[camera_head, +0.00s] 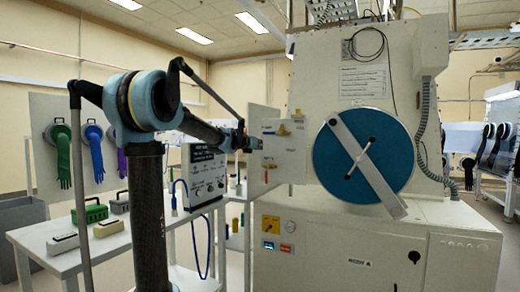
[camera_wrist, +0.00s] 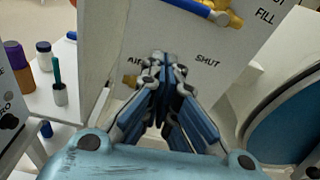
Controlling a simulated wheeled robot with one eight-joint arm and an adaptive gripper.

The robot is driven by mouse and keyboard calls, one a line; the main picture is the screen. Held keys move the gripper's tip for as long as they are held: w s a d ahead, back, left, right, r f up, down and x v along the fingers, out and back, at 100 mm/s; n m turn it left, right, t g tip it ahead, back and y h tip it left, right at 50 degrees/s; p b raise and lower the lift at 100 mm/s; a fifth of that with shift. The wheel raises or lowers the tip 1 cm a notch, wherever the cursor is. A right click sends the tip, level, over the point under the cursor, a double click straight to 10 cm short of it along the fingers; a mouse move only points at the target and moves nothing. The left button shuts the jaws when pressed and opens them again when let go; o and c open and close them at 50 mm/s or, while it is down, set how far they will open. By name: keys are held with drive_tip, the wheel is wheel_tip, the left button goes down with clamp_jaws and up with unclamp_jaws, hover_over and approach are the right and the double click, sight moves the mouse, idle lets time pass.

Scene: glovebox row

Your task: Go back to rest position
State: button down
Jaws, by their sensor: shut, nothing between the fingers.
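My gripper (camera_head: 250,144) is at the end of my outstretched arm, in front of the valve panel (camera_head: 293,166) on the side of the white glovebox. In the wrist view its fingers (camera_wrist: 164,68) are together, with nothing between them. They point at the panel near the words AIR and SHUT. A brass valve with a blue-and-white handle (camera_wrist: 196,9) sits above the fingertips. Another brass fitting (camera_wrist: 130,80) shows just left of them, partly hidden. I cannot tell whether the fingertips touch the panel.
The glovebox's round blue door (camera_head: 385,150) with a diagonal bar is right of the panel. A white bench (camera_head: 60,238) at the left carries a control box (camera_head: 205,173) and green case (camera_head: 90,213). Bottles (camera_wrist: 17,60) stand left in the wrist view. Coloured gloves (camera_head: 62,150) hang behind.

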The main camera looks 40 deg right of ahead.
drive_tip(key=shift+s+a, duration=0.15)
drive_tip(key=shift+a, duration=0.15)
drive_tip(key=shift+a, duration=0.1)
drive_tip(key=s+a+f+m+y, duration=0.15)
drive_tip(key=a+f+m, duration=0.45)
drive_tip(key=a, duration=0.6)
drive_tip(key=s+a+f+m+y, duration=0.1)
drive_tip(key=a+f+m+y, duration=0.25)
drive_tip(key=a+f, duration=0.6)
drive_tip(key=s+a+f+m+y, duration=0.15)
drive_tip(key=a+f+m, duration=0.3)
drive_tip(key=a, duration=1.05)
drive_tip(key=s+a+f+m+g+y, duration=0.1)
drive_tip(key=s+a+f+m+y, duration=0.2)
drive_tip(key=s+a+f, duration=0.3)
drive_tip(key=s+a+f+m+g+y, duration=0.1)
drive_tip(key=s+a+f+m+y, duration=0.1)
drive_tip(key=s+a+f, duration=0.5)
drive_tip(key=s+a+f+m+g+y, duration=0.2)
drive_tip(key=s+a+f, duration=0.4)
drive_tip(key=a, duration=0.8)
wheel_tip(320, 180, down, 3)
drive_tip(key=shift+s+a+f+m+y, duration=0.15)
drive_tip(key=shift+s+a+m+y, duration=0.15)
drive_tip(key=shift+m+y, duration=0.75)
